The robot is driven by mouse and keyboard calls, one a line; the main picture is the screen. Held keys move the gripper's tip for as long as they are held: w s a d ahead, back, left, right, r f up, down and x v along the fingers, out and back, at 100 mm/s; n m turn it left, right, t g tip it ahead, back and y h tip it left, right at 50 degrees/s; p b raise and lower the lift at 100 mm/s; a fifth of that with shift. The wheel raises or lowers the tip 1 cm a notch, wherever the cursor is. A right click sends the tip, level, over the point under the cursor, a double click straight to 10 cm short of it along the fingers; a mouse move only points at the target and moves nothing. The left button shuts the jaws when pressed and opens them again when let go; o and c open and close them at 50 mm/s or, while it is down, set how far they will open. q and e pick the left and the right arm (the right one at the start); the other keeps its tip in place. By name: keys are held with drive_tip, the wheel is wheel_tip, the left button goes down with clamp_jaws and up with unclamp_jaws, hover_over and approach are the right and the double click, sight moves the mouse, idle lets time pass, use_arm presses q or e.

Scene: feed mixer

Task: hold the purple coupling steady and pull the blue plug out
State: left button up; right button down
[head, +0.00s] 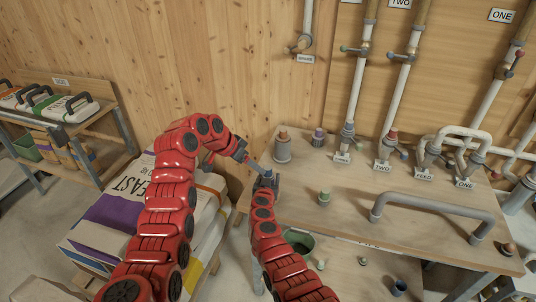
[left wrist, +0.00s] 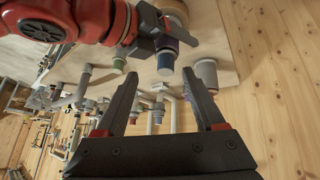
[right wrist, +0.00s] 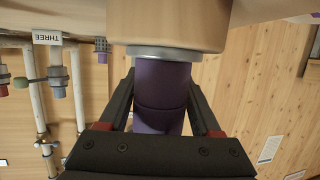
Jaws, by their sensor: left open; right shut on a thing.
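The purple coupling (right wrist: 160,85) sits between the fingers of my right gripper (right wrist: 162,120), which is shut on it. It meets a metal ring under a wide tan body (right wrist: 165,25). In the left wrist view the coupling (left wrist: 168,42) shows beside my right gripper's dark fingers. My left gripper (left wrist: 165,95) is open and empty, with the coupling beyond its fingertips. In the head view my left gripper (head: 250,163) is close to my right gripper (head: 265,178) at the table's left end.
The wooden table (head: 300,185) holds a grey cylinder (head: 282,150), a green-topped piece (head: 324,198) and a grey bent pipe (head: 435,205). Upright pipes stand along its back. A feed sack (head: 110,210) lies left of the table. A green bucket (head: 299,240) is below.

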use_arm(q)
drive_tip(key=d+r+n+y, duration=0.3)
drive_tip(key=n, duration=0.1)
drive_tip(key=n+y, duration=0.3)
drive_tip(key=n, duration=0.2)
approach(268, 168)
drive_tip(key=shift+t, duration=0.4)
drive_tip(key=x, duration=0.5)
drive_tip(key=shift+s+f, duration=0.1)
drive_tip(key=shift+s, duration=0.3)
drive_tip(key=shift+w+f, duration=0.4)
drive_tip(key=shift+f, duration=0.05)
drive_tip(key=shift+x, duration=0.85)
drive_tip(key=shift+f, duration=0.1)
clamp_jaws()
